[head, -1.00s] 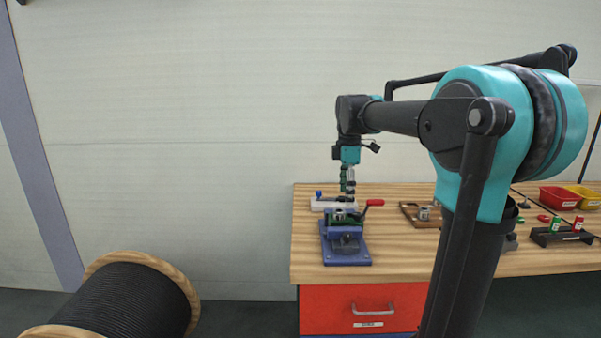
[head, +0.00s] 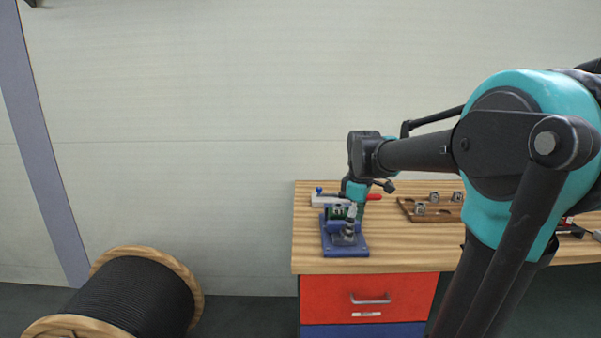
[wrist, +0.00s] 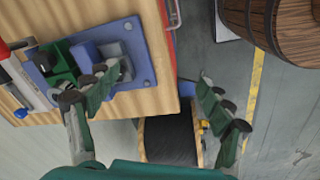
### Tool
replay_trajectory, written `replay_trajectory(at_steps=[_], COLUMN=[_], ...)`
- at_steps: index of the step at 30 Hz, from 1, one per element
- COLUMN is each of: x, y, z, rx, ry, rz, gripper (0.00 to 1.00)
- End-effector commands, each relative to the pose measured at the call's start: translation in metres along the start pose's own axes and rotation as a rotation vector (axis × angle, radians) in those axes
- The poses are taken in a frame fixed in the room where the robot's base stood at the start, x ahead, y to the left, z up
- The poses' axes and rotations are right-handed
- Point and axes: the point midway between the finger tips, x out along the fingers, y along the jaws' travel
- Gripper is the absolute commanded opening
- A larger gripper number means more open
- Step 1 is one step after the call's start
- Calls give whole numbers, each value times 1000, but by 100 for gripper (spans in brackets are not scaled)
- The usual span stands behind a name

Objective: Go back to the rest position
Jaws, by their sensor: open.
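My arm reaches over the workbench (head: 310,230) in the head view, with its elbow large at the right. My gripper (wrist: 158,88) is open and empty in the wrist view, with its green fingers spread apart. In the head view, its end is above or near the blue vise (head: 345,250), partly overlapping it. The vise also shows at the upper left of the wrist view (wrist: 133,67), behind the left finger. I cannot tell the exact gap between them.
A cable reel (head: 130,295) stands on the floor left of the bench and lies below my gripper in the wrist view. A wooden holder (head: 432,213) with metal parts is on the bench. A barrel (wrist: 270,25) stands at the wrist view's upper right. The left wall is clear.

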Motion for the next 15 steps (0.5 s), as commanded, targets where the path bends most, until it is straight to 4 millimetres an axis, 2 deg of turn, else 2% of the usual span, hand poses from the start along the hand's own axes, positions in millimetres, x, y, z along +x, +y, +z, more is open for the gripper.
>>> replay_trajectory(at_steps=[5,9,12,15], x=[46,94,123,144], y=[-35,-80,-111,-136], z=[30,64,86,102], rx=[279,599,807,964], ry=[39,100,150,191], rz=[54,104,130,144], gripper=[80,80,80,80])
